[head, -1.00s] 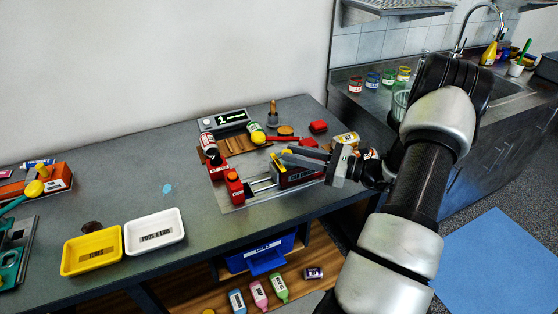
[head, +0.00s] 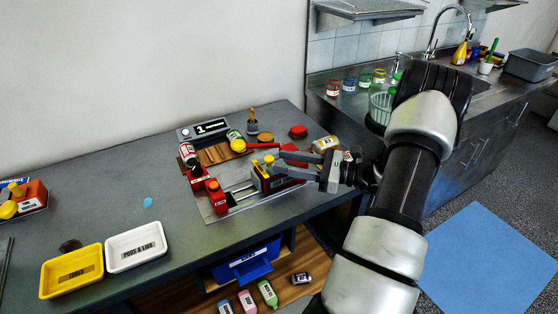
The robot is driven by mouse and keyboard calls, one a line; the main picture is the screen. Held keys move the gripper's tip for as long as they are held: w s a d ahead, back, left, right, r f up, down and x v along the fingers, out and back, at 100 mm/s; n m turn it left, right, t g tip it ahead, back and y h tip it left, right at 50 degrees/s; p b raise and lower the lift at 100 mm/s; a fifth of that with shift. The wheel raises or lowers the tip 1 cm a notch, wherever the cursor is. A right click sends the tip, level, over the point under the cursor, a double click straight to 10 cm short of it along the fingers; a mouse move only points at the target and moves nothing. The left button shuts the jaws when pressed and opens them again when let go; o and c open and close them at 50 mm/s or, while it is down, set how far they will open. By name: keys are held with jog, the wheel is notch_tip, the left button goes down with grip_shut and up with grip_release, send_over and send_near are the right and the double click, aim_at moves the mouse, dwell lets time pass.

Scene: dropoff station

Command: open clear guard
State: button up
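A red fixture with two metal rods stands on a grey plate (head: 222,215) on the bench. At its left end is a red block with an orange button (head: 213,184). At its right end is a dark red carriage (head: 266,183) with yellow on top. I cannot clearly make out a clear guard on it. My gripper (head: 279,164) reaches in from the right, its two fingers apart, beside and over the right end of the carriage. No held object shows between the fingers. Whether they touch the carriage is unclear.
Around the fixture stand a red-and-white can (head: 188,154), a green-and-yellow bottle (head: 236,140), a display box (head: 203,130) and a can (head: 325,144) behind my gripper. A yellow tray (head: 72,272) and a white tray (head: 136,246) sit front left. The bench between is mostly clear.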

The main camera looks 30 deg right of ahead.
jog(key=v, duration=1.4)
jog(key=shift+s+d, duration=0.2)
